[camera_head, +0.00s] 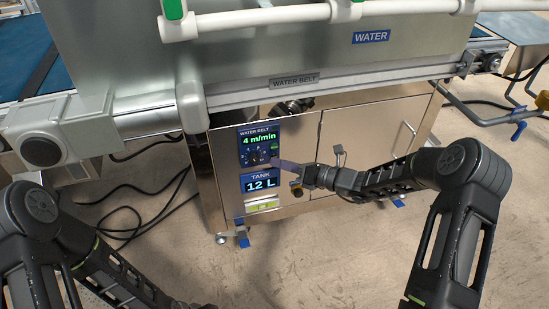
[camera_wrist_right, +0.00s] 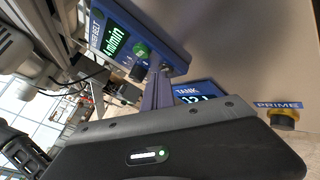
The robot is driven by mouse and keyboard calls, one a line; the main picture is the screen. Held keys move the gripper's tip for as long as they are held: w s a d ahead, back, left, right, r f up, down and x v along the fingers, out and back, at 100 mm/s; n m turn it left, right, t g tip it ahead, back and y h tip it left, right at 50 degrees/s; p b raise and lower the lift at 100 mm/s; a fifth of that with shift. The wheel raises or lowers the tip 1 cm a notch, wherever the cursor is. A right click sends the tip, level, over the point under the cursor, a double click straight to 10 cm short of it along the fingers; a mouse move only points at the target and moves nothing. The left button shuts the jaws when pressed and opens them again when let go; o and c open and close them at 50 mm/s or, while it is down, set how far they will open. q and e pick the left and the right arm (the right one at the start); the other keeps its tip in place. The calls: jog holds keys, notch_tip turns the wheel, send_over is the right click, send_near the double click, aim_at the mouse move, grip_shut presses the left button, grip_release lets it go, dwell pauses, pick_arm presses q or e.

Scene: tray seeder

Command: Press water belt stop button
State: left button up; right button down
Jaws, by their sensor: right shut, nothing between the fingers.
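The water belt panel (camera_head: 273,133) is a dark blue box on the front of the steel cabinet, with a green "4 m/min" readout and small controls below it. In the right wrist view the panel (camera_wrist_right: 176,50) is tilted and shows a green button (camera_wrist_right: 141,51) and a dark knob-like part (camera_wrist_right: 137,72); no stop button can be told for certain. My right gripper (camera_head: 275,163) is shut and empty, with its tips at the panel's lower right. Its fingers (camera_wrist_right: 158,88) overlap the panel's lower edge in the wrist view, so contact cannot be told. My left gripper is out of sight.
The tank display (camera_head: 258,183) reads 12 L below the panel. A yellow-and-black prime knob (camera_wrist_right: 284,120) is nearby. The water belt rail (camera_head: 350,83) runs above the cabinet (camera_head: 355,130). Cables (camera_head: 120,190) lie on the floor at left.

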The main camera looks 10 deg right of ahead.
jog(key=shift+s+d+p, duration=0.1)
jog(key=shift+s+p, duration=0.35)
jog(key=shift+s, duration=0.35)
jog(key=shift+s, duration=0.1)
jog(key=s+p, duration=0.2)
jog(key=s, duration=0.2)
jog(key=shift+s+d, duration=0.15)
jog(key=shift+s, duration=0.25)
dwell(0.4)
